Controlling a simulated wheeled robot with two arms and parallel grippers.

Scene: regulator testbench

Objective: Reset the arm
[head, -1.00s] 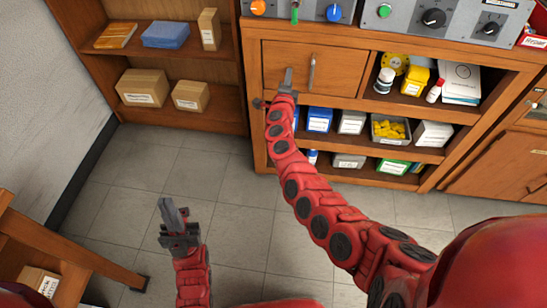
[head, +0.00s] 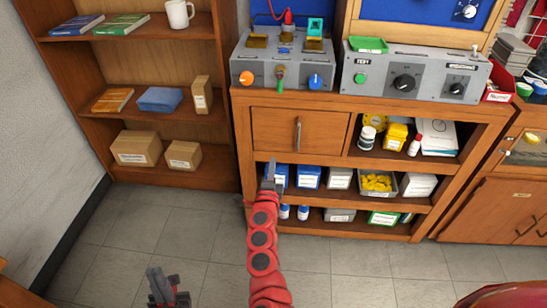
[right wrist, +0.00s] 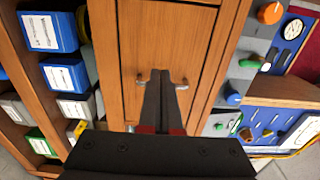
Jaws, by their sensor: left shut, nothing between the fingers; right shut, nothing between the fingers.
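My right gripper (head: 270,172) is shut and empty in the head view. It appears in front of the lower left part of the wooden cabinet, below and left of the metal handle (head: 298,134) on the cabinet's closed front panel (head: 275,132). In the right wrist view, its fingers (right wrist: 160,100) are together and point toward that panel, covering the middle of the handle (right wrist: 180,86). I see no grip on the handle. My left gripper (head: 162,290) is shut and empty, low over the floor at the bottom of the head view.
Grey control boxes (head: 283,72) with knobs stand on the cabinet top. Open shelves hold blue boxes (head: 308,178), bottles and a bin of yellow parts (head: 377,182). A bookcase (head: 220,150) stands at left. The tiled floor (head: 120,235) between is clear.

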